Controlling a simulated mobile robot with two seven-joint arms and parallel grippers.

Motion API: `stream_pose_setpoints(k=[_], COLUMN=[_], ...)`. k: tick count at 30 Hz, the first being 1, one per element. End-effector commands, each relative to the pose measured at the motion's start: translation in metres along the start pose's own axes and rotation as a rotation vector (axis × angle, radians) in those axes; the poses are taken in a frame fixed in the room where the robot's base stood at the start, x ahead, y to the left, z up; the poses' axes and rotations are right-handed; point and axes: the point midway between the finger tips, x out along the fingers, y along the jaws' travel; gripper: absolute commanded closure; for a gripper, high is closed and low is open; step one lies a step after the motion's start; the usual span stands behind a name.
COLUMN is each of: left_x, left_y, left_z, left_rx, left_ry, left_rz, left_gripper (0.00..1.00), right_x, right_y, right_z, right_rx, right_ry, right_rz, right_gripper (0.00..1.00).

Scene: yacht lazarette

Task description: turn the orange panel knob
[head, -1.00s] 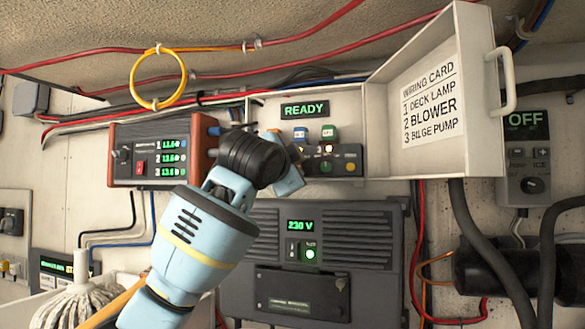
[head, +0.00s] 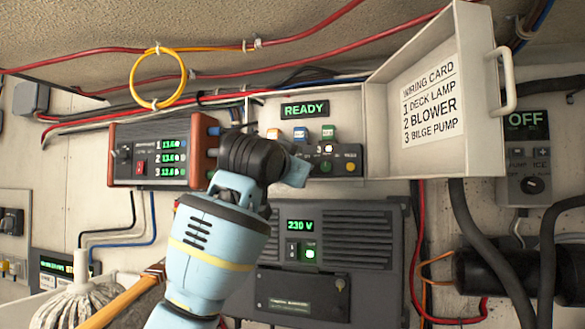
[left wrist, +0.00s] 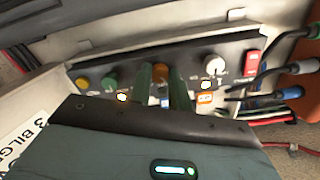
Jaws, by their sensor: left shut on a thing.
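The orange knob (left wrist: 161,73) is on the dark control panel (left wrist: 200,56), between the two green fingers of my left gripper (left wrist: 162,88) in the left wrist view. The fingers are shut on it. In the head view my left gripper (head: 296,170) reaches the left part of the panel (head: 338,172) and hides the orange knob. A green knob (left wrist: 108,80) and a yellow button (left wrist: 82,83) are to one side of the fingers, and a white knob (left wrist: 216,64) is to the other. My right gripper is not in view.
A red-sided meter box (head: 150,155) stands left of my wrist. A grey 230 V unit (head: 350,235) is below. An open white door (head: 440,160) with a wiring card juts out at the right. Orange, blue and green tags (head: 300,134) are above the panel under a READY display (head: 305,110).

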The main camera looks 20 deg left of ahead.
Motion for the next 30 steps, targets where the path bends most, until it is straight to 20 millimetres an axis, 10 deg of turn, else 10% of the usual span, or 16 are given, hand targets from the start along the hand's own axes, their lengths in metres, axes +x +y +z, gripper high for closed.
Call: stream_pose_setpoints(k=[26,27,30], left_x=[0.0001,0.0001,0.0001], left_y=[0.0003,0.0003,0.0003], left_z=[0.0003,0.0003,0.0002], left_rx=[-0.172,-0.172,-0.172], left_ry=[-0.001,-0.001,0.0], left_rz=[0.001,0.001,0.001], left_gripper=[1.0,0.78,0.65], right_x=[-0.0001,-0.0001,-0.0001], right_y=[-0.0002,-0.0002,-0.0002], right_z=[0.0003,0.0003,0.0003], right_rx=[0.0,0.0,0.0], right_ry=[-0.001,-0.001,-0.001], right_rz=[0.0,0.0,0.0], right_gripper=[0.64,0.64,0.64])
